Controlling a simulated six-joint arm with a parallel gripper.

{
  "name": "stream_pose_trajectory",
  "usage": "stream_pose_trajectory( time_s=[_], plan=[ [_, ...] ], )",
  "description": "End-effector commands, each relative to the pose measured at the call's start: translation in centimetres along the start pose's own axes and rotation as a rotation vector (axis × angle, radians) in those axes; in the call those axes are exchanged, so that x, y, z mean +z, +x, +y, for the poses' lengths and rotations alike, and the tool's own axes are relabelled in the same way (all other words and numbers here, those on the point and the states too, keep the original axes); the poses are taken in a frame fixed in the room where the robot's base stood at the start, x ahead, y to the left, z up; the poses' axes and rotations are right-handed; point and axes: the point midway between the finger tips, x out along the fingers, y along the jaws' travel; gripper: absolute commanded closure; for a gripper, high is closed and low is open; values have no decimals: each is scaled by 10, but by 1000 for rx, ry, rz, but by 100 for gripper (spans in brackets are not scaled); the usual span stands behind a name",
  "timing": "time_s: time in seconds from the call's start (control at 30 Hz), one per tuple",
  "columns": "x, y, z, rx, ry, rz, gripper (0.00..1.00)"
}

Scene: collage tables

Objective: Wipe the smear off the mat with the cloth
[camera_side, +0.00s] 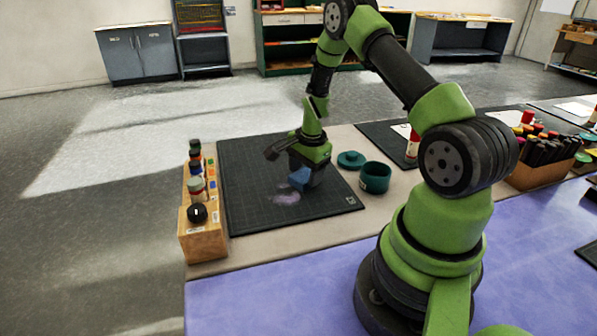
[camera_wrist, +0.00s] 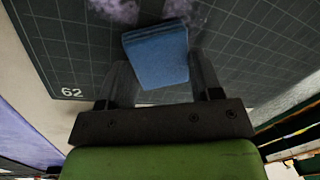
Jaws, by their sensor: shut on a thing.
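A dark cutting mat (camera_side: 250,165) with a grid lies on the table, and its surface fills much of the wrist view (camera_wrist: 60,40). A pale purple smear (camera_side: 285,198) is on the mat. In the wrist view the smear shows as patches (camera_wrist: 115,9) on both sides of the cloth's far end. The blue folded cloth (camera_side: 299,179) is between the fingers of my gripper (camera_side: 303,184), right beside the smear. In the wrist view my gripper (camera_wrist: 160,82) is shut on the cloth (camera_wrist: 157,55). I cannot tell whether the cloth touches the mat.
A wooden rack (camera_side: 203,240) of bottles stands along the mat's left edge. A teal pot (camera_side: 375,179) and its lid (camera_side: 351,159) are right of the mat. A box of markers (camera_side: 535,176) and a glue stick (camera_side: 413,145) stand further right.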

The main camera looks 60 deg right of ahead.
Motion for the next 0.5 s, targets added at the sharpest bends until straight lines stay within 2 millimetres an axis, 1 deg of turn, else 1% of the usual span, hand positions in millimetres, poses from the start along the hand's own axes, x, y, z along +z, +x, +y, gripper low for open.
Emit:
stream_pose_trajectory(
  time_s=[0.1,0.37,0.5],
  plan=[
    [-4,1,4,3,-1,0,64],
    [-5,1,4,5,-2,0,64],
    [-5,-5,2,2,-2,0,64]
  ],
)
